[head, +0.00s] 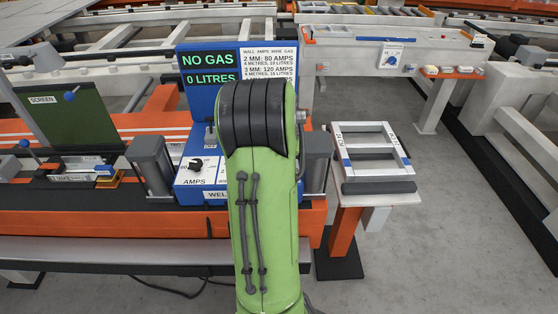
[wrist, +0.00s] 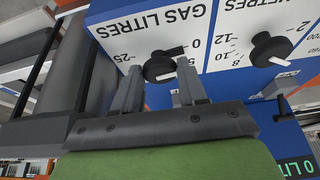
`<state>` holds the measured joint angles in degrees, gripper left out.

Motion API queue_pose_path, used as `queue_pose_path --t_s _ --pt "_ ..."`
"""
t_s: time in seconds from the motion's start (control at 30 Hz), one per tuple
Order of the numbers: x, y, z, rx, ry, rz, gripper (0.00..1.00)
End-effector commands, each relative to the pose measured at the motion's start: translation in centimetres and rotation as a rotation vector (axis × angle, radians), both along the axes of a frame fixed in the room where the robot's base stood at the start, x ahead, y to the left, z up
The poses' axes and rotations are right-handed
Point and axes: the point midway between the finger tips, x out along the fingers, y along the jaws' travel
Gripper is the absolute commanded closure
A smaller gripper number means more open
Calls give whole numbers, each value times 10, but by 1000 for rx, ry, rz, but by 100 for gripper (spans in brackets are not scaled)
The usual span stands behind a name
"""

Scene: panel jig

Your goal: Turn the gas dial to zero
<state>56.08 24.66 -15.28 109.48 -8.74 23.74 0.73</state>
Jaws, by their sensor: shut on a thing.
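The gas dial (wrist: 160,68) is a black round knob on the white panel under the words GAS LITRES in the wrist view. My gripper (wrist: 158,82) has one grey finger on either side of it and is shut on it. The scale beside the dial shows 25 at the left and 0 at the right. The knob's black handle reaches toward the 0 side. In the head view my green arm hides the gas dial and my gripper. The display (head: 208,68) on the blue welding machine reads NO GAS and 0 LITRES.
A second black dial (wrist: 272,47), under METRES, stands right of the gas dial. The AMPS dial (head: 195,165) sits on the machine's front left. Grey posts (head: 151,165) flank the machine. A small table with a grey frame (head: 376,150) stands at the right.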

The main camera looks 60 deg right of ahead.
Motion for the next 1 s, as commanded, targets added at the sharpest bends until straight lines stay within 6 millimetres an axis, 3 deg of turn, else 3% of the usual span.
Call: queue_pose_path --t_s 0.6,0.63,0.77,1.0 --pt "0 0 1 -1 0 40 89" --pt "0 0 1 -1 0 40 54" --pt "0 0 0 0 0 39 34" --pt "0 0 0 0 0 39 34"
